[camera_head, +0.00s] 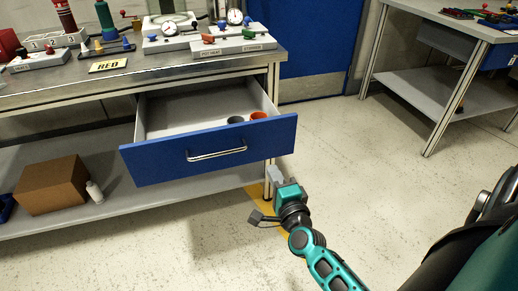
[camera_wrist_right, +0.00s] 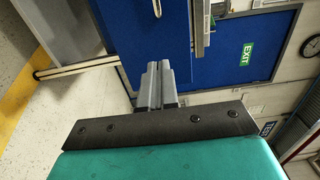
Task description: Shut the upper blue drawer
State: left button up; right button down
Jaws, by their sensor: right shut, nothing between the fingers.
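The blue drawer (camera_head: 160,163) under the left bench top stands pulled out, with its grey inside showing. A silver bar handle (camera_head: 216,154) runs across its front. Inside lie a dark cup-like piece (camera_head: 235,120) and an orange one (camera_head: 258,115). My right gripper (camera_head: 274,174) is shut and empty, just below and in front of the drawer front's right end; I cannot tell whether it touches. In the right wrist view, the closed fingers (camera_wrist_right: 158,85) point toward the blue drawer front (camera_wrist_right: 150,40), with part of the handle (camera_wrist_right: 157,8) beyond. My left gripper is not in view.
The bench top (camera_head: 150,70) carries gauges, pump parts and a yellow RED sign (camera_head: 108,65). A brown box (camera_head: 52,185) and a white bottle (camera_head: 94,192) rest on the lower shelf. A second bench (camera_head: 440,90) stands at right. The floor between is clear.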

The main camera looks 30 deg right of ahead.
aim_at(256, 139)
jog(key=b+x, duration=0.1)
jog(key=x, duration=0.9)
jog(key=shift+w+f+b, duration=0.1)
jog(key=shift+w+b, duration=0.2)
jog(key=shift+w, duration=0.05)
jog(key=shift+w+d, duration=0.2)
jog(key=shift+w, duration=0.4)
